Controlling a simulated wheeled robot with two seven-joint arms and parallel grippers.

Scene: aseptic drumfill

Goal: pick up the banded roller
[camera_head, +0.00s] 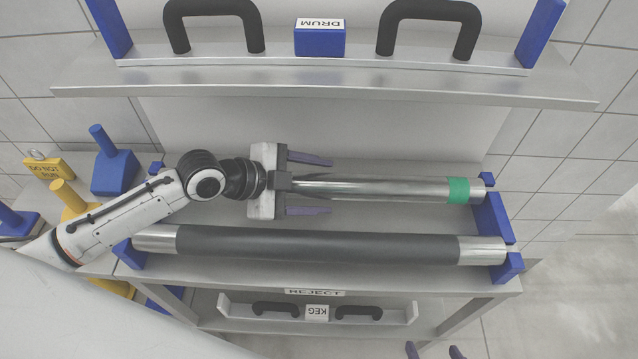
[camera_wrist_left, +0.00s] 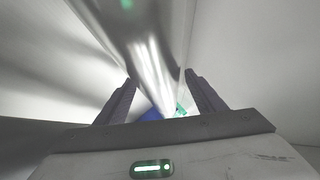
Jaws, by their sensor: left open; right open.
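The banded roller (camera_head: 400,188) is a shiny metal bar with a green band (camera_head: 458,190) near its right end. It lies level along the back of the shelf, its right end at a blue holder. My left gripper (camera_head: 331,186) is open over its left part, one finger on each side in the head view. In the left wrist view the roller (camera_wrist_left: 140,45) runs between the open fingers (camera_wrist_left: 161,82); contact cannot be told. The arm hides the roller's left end. Two fingertips of my right gripper (camera_head: 433,351) show apart at the bottom edge, away from the roller.
A dark grey roller (camera_head: 320,244) with metal ends lies parallel in front, on blue holders (camera_head: 508,268). Above is a shelf with black handles and a DRUM block (camera_head: 319,42). Below is a REJECT label (camera_head: 315,292) and a KEG tray (camera_head: 317,312). Blue and yellow blocks stand left.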

